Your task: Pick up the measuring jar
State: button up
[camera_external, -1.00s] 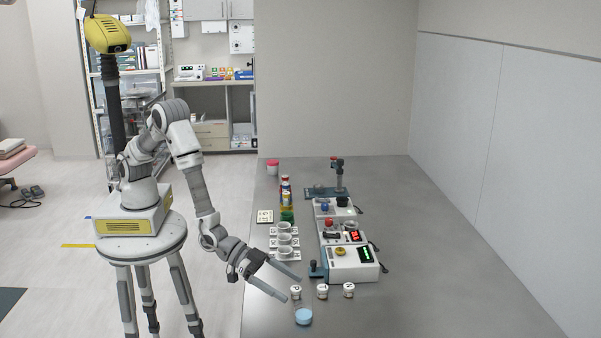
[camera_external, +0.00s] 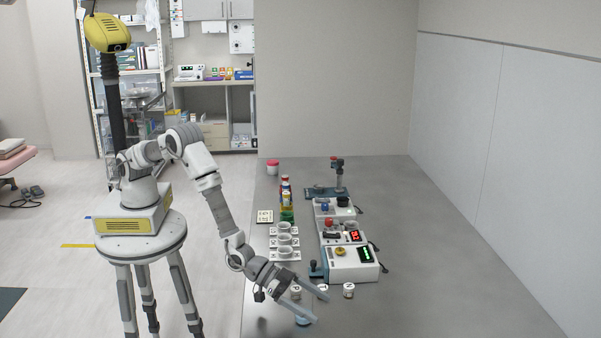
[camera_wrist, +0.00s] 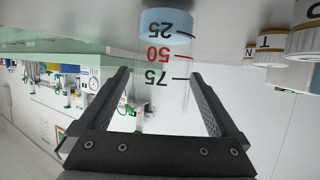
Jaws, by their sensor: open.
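The measuring jar (camera_wrist: 160,50) is clear with black and red marks 25, 50 and 75 and blue contents at one end. It appears upside down in the wrist view. In the external view only a blue part of the jar (camera_external: 303,322) shows near the table's front; the rest is hidden by my gripper. My gripper (camera_wrist: 160,76) is open, with one finger on each side of the jar in the wrist view and gaps between. In the external view my gripper (camera_external: 322,310) reaches low over the jar, fingers pointing right.
Small labelled lidded jars (camera_external: 348,290) stand just behind my gripper. White cups (camera_external: 284,253) on square bases and a device with a green display (camera_external: 350,264) are farther back. The grey table (camera_external: 440,290) is clear to the right.

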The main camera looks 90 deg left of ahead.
jog(key=c, duration=1.4)
jog(key=shift+c, duration=0.3)
jog(key=shift+r, duration=0.15)
